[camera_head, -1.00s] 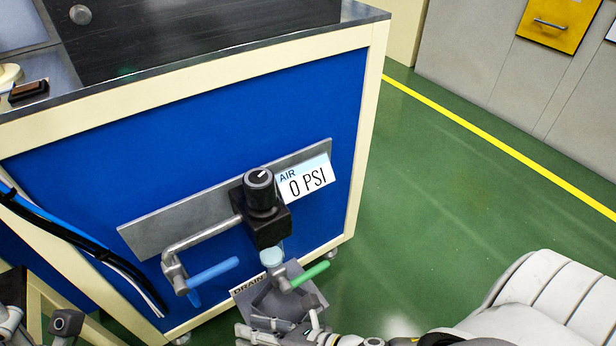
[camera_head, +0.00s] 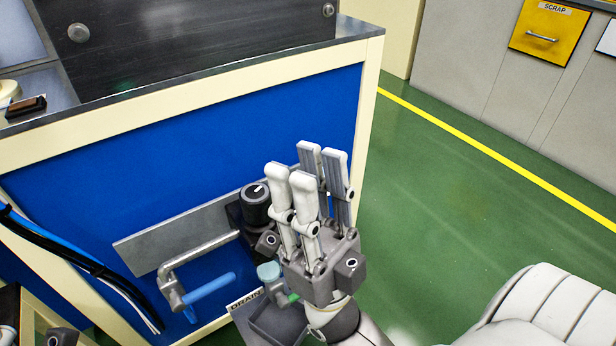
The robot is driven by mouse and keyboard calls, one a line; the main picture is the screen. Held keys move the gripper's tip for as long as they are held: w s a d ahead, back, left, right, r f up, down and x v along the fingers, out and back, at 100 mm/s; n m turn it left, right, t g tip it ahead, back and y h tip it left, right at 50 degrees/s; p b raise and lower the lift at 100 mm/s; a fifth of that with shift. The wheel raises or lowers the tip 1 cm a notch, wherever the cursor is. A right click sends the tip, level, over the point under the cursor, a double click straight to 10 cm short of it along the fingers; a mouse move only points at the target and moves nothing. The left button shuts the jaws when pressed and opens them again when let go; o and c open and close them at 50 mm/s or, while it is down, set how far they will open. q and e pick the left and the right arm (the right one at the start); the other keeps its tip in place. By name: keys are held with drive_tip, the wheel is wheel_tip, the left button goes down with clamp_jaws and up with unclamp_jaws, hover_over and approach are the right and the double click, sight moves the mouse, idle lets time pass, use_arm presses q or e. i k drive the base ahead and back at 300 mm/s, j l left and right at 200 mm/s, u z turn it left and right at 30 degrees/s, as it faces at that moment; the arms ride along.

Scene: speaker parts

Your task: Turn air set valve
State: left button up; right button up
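The black air regulator knob (camera_head: 255,203) with a white pointer mark sits on the grey plate (camera_head: 165,238) on the cart's blue side panel. A pipe runs left from it to a valve with a blue lever handle (camera_head: 210,286). A green handle (camera_head: 292,297) below is mostly covered by my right gripper. My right gripper (camera_head: 307,165) points upward just right of the knob, in front of the panel. Its fingers stand apart and empty; I see no clear contact with the knob. The AIR pressure sign is hidden behind it. Only a small part of my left gripper (camera_head: 62,338) shows at the bottom left.
A grey DRAIN bin (camera_head: 272,328) sits below the regulator, partly covered by my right arm. Blue and black hoses (camera_head: 75,262) hang at the left. The green floor (camera_head: 450,200) right of the cart is clear.

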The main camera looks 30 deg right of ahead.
sight(178, 304)
drive_tip(key=u, duration=0.5)
drive_tip(key=l+u, duration=0.35)
drive_tip(key=k+l+u, duration=0.15)
drive_tip(key=l+u, duration=0.2)
drive_tip(key=k+l+u, duration=0.1)
drive_tip(key=l+u, duration=0.2)
drive_tip(key=k+l+u, duration=0.2)
drive_tip(key=u, duration=0.15)
drive_tip(key=k+l, duration=0.1)
drive_tip(key=l, duration=0.3)
drive_tip(key=k+l+u, duration=0.1)
drive_tip(key=l, duration=0.35)
